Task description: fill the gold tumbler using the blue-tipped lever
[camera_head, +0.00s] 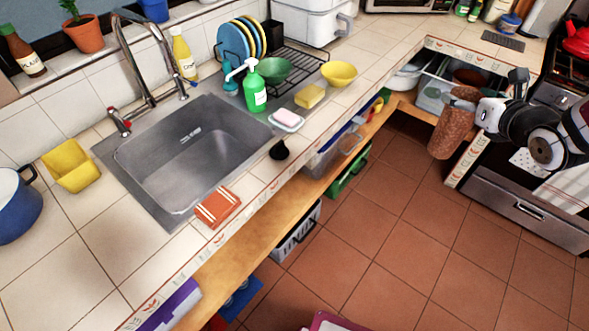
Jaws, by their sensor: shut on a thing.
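The gold tumbler (453,122), coppery brown and textured, is at the right of the head view. My gripper (484,112) is shut on its right side and holds it in the air, slightly tilted, in front of the counter corner and oven. The sink (196,150) is far to the left and looks empty. Its tall chrome faucet (130,60) arches at the sink's back edge. A lever with a red tip (119,122) stands left of the faucet. Another lever (183,91) stands to its right; its tip colour is too small to tell. The tumbler's inside is hidden.
A brick-red packet (217,208) lies by the front edge. The tiled floor (400,230) is mostly clear.

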